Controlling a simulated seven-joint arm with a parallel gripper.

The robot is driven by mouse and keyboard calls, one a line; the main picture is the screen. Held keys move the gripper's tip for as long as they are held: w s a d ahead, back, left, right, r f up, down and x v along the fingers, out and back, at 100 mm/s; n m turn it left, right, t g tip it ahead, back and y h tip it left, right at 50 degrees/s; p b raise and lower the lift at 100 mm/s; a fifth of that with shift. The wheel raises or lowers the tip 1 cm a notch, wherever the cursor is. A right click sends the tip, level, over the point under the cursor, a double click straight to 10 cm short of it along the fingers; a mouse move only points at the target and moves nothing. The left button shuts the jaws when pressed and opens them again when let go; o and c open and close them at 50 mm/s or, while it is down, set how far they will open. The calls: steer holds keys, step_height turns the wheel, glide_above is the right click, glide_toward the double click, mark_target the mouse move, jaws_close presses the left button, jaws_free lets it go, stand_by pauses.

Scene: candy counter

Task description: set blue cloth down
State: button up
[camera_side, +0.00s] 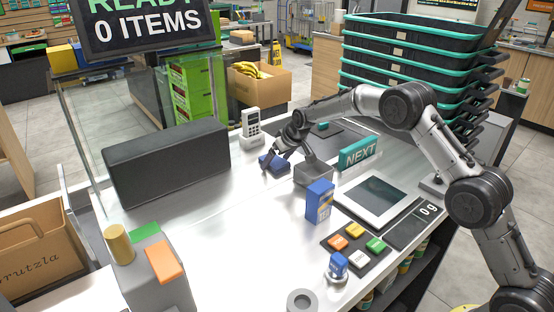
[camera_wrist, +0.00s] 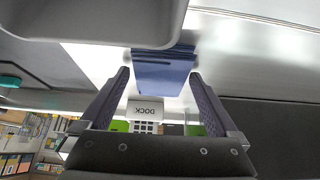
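The blue cloth (camera_side: 273,162) is a small, folded, dark blue bundle. In the side view it is at the counter top, left of a grey bin, under my gripper (camera_side: 277,153). I cannot tell if its underside touches the counter. In the wrist view the cloth (camera_wrist: 165,72) is a layered blue block filling the gap between the fingertips of my gripper (camera_wrist: 161,78).
A grey bin (camera_side: 313,174) stands close right of the cloth. A white keypad device (camera_side: 251,128) stands behind, and a long dark box (camera_side: 167,162) lies left. A blue carton (camera_side: 319,201) stands nearer the front. The counter (camera_side: 235,235) between is bare.

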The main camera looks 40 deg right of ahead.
steer(key=shift+r, duration=0.3)
steer(key=v, duration=1.2)
steer(key=s+a+r, duration=0.1)
steer(key=s+r, duration=0.4)
steer(key=s, duration=0.7)
steer(key=s+a+r, duration=0.2)
steer(key=s+r, duration=0.4)
steer(key=s, duration=0.5)
steer(key=s+f, duration=0.3)
steer(key=s, duration=0.8)
steer(key=s+f+g, duration=0.1)
steer(key=s+f, duration=0.1)
steer(key=s, duration=0.9)
steer(key=shift+a+f, duration=0.15)
steer(key=shift+f, duration=0.25)
